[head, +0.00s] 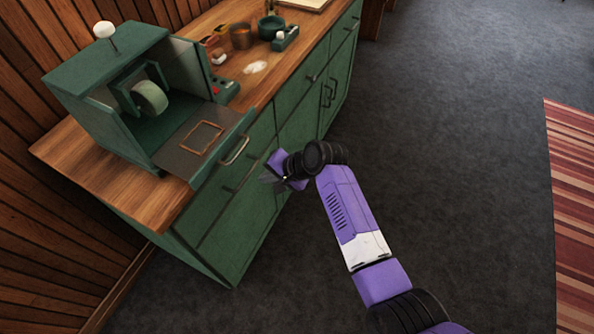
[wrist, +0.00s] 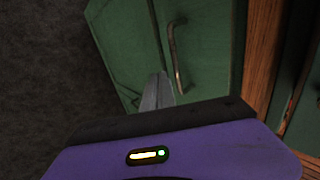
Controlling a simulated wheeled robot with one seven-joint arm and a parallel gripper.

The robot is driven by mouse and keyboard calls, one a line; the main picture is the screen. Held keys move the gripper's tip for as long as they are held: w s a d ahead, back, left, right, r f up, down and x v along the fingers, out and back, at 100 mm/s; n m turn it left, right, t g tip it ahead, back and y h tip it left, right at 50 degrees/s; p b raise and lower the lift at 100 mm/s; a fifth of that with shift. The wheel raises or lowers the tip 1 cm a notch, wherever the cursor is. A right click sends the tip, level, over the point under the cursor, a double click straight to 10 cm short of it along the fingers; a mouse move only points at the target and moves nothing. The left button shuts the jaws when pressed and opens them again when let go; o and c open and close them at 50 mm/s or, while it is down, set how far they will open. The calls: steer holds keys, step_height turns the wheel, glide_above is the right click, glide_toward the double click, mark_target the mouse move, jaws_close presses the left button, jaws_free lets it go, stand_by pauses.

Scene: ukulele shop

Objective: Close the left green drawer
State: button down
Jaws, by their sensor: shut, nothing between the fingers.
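The green cabinet (head: 255,215) has drawer and door fronts below its wooden top. The left drawer front (head: 222,190) is on the cabinet's near left part, partly under the flap of the box above. It looks close to flush in the head view; I cannot tell whether it stands out a little. My gripper (head: 268,180) is in front of the cabinet, to the right of that drawer front. In the wrist view its fingers (wrist: 157,92) are together and empty, pointing at a green front (wrist: 205,45) beside a dark metal handle (wrist: 176,55). Contact cannot be told.
A green box-shaped machine (head: 95,75) stands on the wooden top (head: 75,165), its flap (head: 200,140) lowered and overhanging the edge, with a handle (head: 236,150). Pots (head: 241,38) and small items stand farther back. Grey carpet (head: 460,140) is clear; a striped rug (head: 572,215) lies right.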

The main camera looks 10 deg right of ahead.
steer(key=v, duration=1)
